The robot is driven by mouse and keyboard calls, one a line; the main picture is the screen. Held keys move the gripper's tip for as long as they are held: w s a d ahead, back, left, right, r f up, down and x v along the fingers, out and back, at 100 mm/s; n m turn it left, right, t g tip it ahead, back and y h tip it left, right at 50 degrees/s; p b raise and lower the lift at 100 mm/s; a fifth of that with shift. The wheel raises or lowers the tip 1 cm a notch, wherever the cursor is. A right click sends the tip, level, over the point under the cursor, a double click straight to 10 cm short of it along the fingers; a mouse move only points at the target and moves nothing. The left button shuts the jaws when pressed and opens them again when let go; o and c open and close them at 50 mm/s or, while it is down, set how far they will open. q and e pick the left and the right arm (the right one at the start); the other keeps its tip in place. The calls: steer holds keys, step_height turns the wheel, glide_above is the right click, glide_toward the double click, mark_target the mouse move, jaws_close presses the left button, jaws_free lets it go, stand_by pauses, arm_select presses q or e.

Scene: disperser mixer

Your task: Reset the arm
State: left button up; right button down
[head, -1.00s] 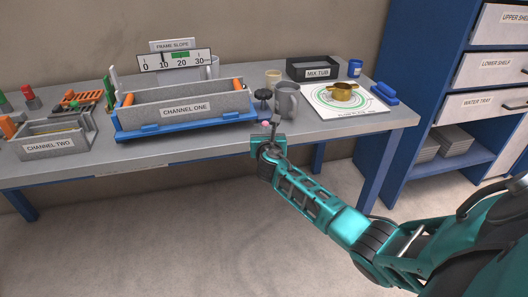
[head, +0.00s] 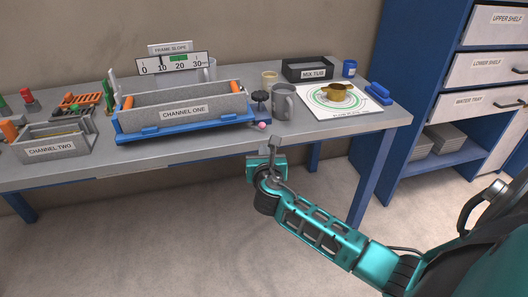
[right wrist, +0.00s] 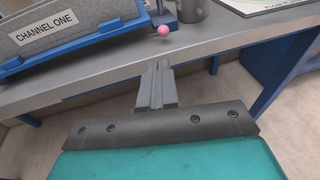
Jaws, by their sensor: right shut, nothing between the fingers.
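My right arm is teal and reaches in from the lower right in the head view. My right gripper (head: 277,142) is shut and empty, just off the table's front edge. In the right wrist view its closed fingers (right wrist: 157,88) point at the table edge. My left gripper is not in view.
The grey table (head: 215,147) holds the channel one trough (head: 185,113), channel two trough (head: 52,149), a grey mug (head: 284,103), a pink ball (head: 262,125) near the edge, a mix tub (head: 308,70) and a gold pan (head: 338,93). A blue cabinet (head: 420,70) stands right. Floor in front is clear.

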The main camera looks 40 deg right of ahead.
stand_by(0.4)
steer(key=s+a+f+m+g+y, duration=0.2)
steer(key=s+a+f+m+y, duration=0.4)
steer(key=s+a+f+m, duration=0.5)
steer(key=s+a+f+m+y, duration=0.3)
steer(key=s+a+m, duration=0.4)
steer(key=s+m, duration=0.5)
steer(key=m+y, duration=0.1)
steer(key=m, duration=0.3)
steer(key=shift+a+g, duration=0.3)
steer(key=shift+a, duration=0.05)
